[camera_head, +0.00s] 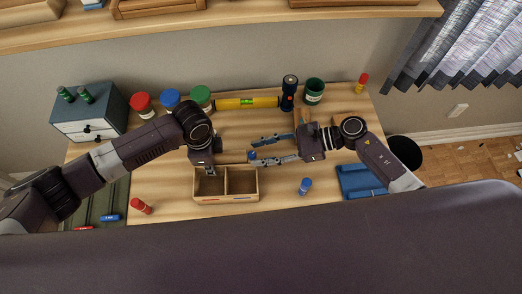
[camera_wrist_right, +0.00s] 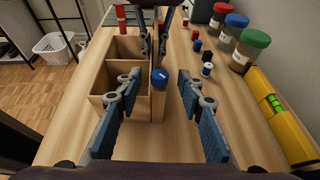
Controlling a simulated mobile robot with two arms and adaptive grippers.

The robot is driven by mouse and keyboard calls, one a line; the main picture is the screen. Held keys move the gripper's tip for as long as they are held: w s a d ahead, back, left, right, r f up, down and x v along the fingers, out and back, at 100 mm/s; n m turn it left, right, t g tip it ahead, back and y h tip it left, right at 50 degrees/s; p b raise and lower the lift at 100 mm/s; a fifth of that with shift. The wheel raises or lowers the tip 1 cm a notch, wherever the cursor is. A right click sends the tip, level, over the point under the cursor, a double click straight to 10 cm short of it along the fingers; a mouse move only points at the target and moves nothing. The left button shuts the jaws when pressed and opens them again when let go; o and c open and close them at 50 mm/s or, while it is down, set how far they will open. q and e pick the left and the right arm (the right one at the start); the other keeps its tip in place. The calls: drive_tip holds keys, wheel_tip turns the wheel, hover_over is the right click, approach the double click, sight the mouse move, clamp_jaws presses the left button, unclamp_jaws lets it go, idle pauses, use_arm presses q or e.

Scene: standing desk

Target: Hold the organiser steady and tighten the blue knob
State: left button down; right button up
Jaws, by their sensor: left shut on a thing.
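The organiser (camera_head: 226,200) is an open wooden box with two compartments, on the desk in front of me. The blue knob (camera_head: 252,155) is at the organiser's right end in the head view; the right wrist view shows its round blue top (camera_wrist_right: 159,77). My left gripper (camera_head: 210,172) points down and is shut on the organiser's far wall, with its fingertips partly hidden. My right gripper (camera_head: 262,150) comes in from the right, open, its blue-padded fingers apart. In the right wrist view the knob lies between and ahead of these fingers (camera_wrist_right: 158,90), with space on both sides.
Jars with red, blue and green lids (camera_head: 200,97), a yellow spirit level (camera_head: 246,103) and a flashlight (camera_head: 289,92) line the back. A small drawer cabinet (camera_head: 88,112) stands back left.

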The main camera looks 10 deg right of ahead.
drive_tip(key=shift+a, duration=0.1)
drive_tip(key=shift+c, duration=0.4)
clamp_jaws()
drive_tip(key=shift+f, duration=0.1)
drive_tip(key=shift+s+a+m+t+h, duration=0.1)
drive_tip(key=shift+s+m+t+h, duration=0.15)
drive_tip(key=shift+m+t, duration=0.55)
drive_tip(key=shift+s+m+t+h, duration=0.1)
drive_tip(key=shift+m+t+h, duration=0.2)
drive_tip(key=shift+m+t, duration=0.5)
drive_tip(key=shift+s+a+m+t+h, duration=0.1)
drive_tip(key=shift+s+m+t+h, duration=0.15)
drive_tip(key=shift+m+t, duration=0.55)
drive_tip(key=shift+d, duration=0.1)
drive_tip(key=shift+o, duration=0.4)
unclamp_jaws()
drive_tip(key=shift+w, duration=0.1)
